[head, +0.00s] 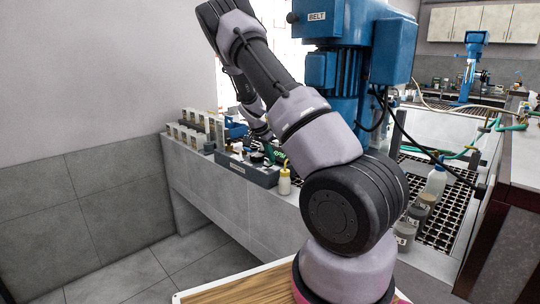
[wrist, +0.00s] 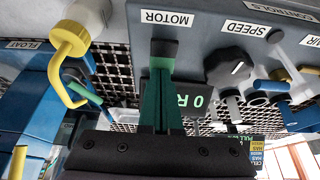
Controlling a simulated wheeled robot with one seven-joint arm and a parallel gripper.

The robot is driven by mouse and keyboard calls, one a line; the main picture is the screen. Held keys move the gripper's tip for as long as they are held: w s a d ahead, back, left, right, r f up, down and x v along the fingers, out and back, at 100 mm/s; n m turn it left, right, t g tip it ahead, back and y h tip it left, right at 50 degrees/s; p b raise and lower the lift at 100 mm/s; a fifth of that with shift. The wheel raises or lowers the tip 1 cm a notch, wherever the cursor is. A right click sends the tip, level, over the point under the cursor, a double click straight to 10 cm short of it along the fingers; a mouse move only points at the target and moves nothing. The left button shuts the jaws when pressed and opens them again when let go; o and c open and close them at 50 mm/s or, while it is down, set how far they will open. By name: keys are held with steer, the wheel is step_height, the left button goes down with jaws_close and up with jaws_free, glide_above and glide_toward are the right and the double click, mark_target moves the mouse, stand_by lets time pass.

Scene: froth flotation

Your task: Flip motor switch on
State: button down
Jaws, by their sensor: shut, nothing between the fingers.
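The grey control box (wrist: 215,35) fills the upper middle of the wrist view and carries a MOTOR label (wrist: 166,18). My gripper (wrist: 164,50) has its green fingers together and empty. Their dark tips lie just below the MOTOR label in the picture. The motor switch is not clearly seen; the fingers cover that area, and I cannot tell whether they touch it. In the head view the control box (head: 240,172) stands on the bench ledge, partly behind my arm.
A dark SPEED knob (wrist: 228,68) is right of the fingers. A white bottle with a yellow spout (wrist: 75,38) is close on the left; it also stands before the box in the head view (head: 285,182). The blue flotation machine (head: 340,70) rises behind my arm.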

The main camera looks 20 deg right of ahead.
steer(key=shift+d+f+y, duration=0.25)
steer(key=shift+f+y, duration=0.05)
steer(key=shift+y, duration=0.1)
steer(key=shift+a, duration=0.2)
steer(key=shift+s+a+r, duration=0.15)
steer(key=shift+s+a, duration=0.05)
steer(key=shift+a, duration=0.4)
